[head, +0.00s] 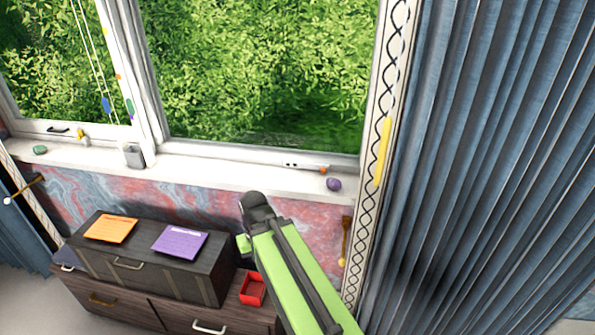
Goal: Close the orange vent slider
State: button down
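A thin pale vent strip (303,165) is set on the bottom rail of the right window pane. A small orange slider (325,169) sits at its right end. The strip is too small to show whether any slot is open. My green and black arm rises from the bottom of the head view. Its dark end, my gripper (256,205), is below and left of the slider and apart from it in the picture. The fingers cannot be made out, and I see nothing held.
A purple stone (333,184) lies on the white sill (230,176) just below the slider. A blue curtain (470,170) hangs at the right. A dark chest (150,265) with orange and purple papers and a red open box (252,289) stand on the drawers below.

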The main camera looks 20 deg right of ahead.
aim_at(322, 169)
jog(key=u, duration=0.2)
jog(key=i, duration=0.9)
jog(key=z, duration=0.05)
